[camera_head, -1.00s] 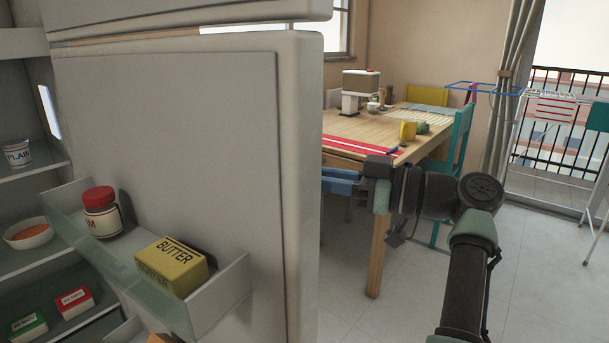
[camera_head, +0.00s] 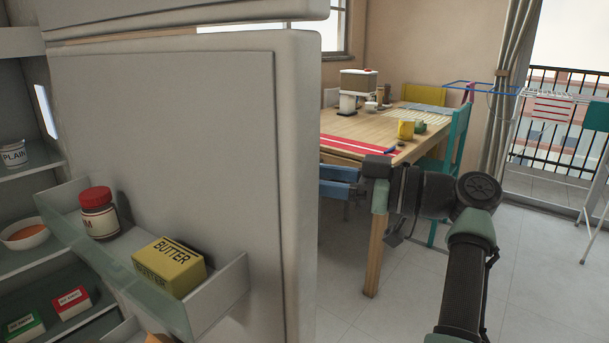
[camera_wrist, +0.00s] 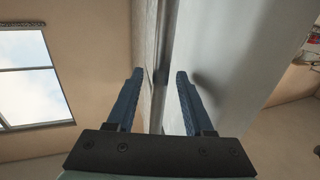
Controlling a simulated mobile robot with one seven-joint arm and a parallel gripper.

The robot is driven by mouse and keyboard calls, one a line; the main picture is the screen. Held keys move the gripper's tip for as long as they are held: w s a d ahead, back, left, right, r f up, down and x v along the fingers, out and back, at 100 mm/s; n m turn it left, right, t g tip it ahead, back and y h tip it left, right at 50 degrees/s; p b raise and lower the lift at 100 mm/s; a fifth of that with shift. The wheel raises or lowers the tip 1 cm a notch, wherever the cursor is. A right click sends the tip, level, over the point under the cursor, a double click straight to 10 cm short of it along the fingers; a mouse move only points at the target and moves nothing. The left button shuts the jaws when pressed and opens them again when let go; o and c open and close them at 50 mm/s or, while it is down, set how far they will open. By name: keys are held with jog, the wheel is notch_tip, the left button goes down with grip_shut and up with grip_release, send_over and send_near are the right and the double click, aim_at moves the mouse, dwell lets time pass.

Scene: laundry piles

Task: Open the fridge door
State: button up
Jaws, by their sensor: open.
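The fridge door (camera_head: 175,130) stands open in the head view, its inner side facing me and the lit shelves showing at the left. Its door shelf (camera_head: 228,290) holds a red-lidded jar (camera_head: 99,214) and a yellow butter box (camera_head: 168,266). My gripper (camera_head: 325,180) is at the door's right edge, with its blue fingers partly hidden behind the door. In the wrist view my gripper (camera_wrist: 160,82) is open, and the door's edge (camera_wrist: 168,60) runs upright between the fingers. I cannot tell whether either finger touches it. The door's handle is not clearly visible.
A wooden table (camera_head: 372,130) with a yellow mug (camera_head: 405,129) and other items stands behind my arm. A teal chair (camera_head: 459,140) is beside it, and a drying rack (camera_head: 590,190) is at the far right. Tiled floor (camera_head: 530,270) is clear at the right.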

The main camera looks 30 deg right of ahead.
jog(key=p+v, duration=0.1)
jog(key=v, duration=1.1)
jog(key=shift+s+d+p, duration=0.2)
jog(key=shift+s+p, duration=0.1)
